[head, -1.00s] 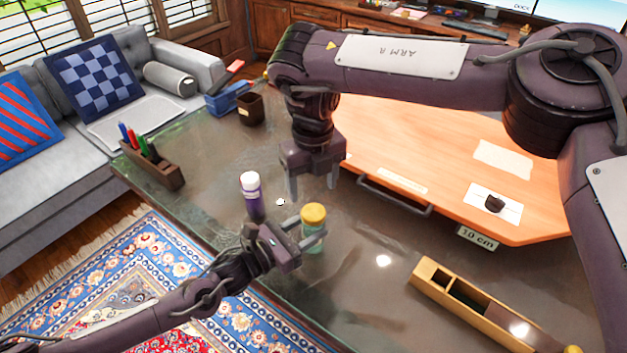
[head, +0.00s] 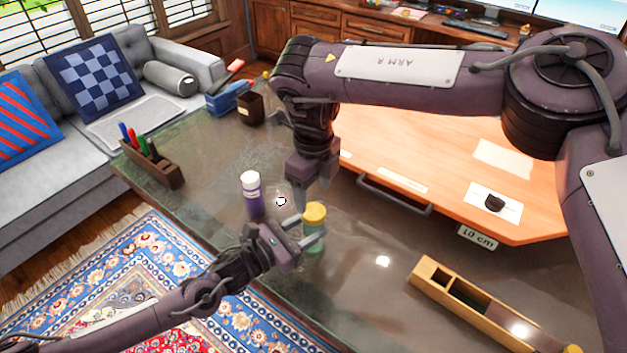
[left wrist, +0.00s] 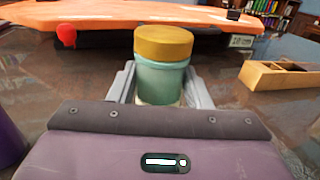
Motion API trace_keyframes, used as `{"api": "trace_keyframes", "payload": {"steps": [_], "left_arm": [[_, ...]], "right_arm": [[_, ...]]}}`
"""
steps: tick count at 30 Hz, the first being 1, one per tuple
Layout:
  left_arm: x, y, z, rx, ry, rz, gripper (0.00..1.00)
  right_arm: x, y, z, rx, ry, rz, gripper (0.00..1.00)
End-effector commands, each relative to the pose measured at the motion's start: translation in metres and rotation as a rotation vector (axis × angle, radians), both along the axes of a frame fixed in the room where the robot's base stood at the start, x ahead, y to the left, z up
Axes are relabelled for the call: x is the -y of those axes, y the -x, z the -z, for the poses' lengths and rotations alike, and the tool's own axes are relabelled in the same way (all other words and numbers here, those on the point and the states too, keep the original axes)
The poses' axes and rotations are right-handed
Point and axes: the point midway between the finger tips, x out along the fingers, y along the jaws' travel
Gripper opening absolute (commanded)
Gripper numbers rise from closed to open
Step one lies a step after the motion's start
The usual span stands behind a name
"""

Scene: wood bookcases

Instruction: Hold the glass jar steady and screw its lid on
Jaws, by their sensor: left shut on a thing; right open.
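The glass jar (head: 314,240) is greenish and stands upright on the dark glossy table. Its yellow lid (head: 314,213) sits on top of it. In the left wrist view the jar (left wrist: 160,82) is between my left fingers, with the lid (left wrist: 163,42) above them. My left gripper (head: 311,229) is shut on the jar's body from the left. My right gripper (head: 312,198) is open and points down, just above and behind the lid. It appears empty, and its fingers are partly hidden by its own body. Whether it touches the lid cannot be told.
A purple bottle with a white cap (head: 252,195) stands close left of the jar. An orange board (head: 430,170) with a dark handle lies behind. A wooden divided box (head: 480,305) is at the right front. A pen holder (head: 152,165) stands at the left.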

Motion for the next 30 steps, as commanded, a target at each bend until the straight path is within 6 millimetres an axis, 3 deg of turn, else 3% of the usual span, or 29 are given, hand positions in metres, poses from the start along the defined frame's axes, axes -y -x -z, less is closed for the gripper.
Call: {"api": "trace_keyframes", "payload": {"steps": [9,15,23,30], "left_arm": [[0.000,0.000,-0.001,0.001,0.001,0.000,0.00],[0.000,0.000,0.000,0.001,0.001,0.000,0.00],[0.000,0.000,0.000,0.001,0.001,0.000,0.00],[0.000,0.000,0.000,0.001,0.001,0.000,0.00]], "right_arm": [[0.000,0.000,0.048,-0.002,0.001,0.001,0.65],[0.000,0.000,0.059,-0.001,0.000,0.002,0.65],[0.000,0.000,0.060,0.000,0.000,0.002,0.65],[0.000,0.000,0.060,-0.001,0.001,0.002,0.35]]}}
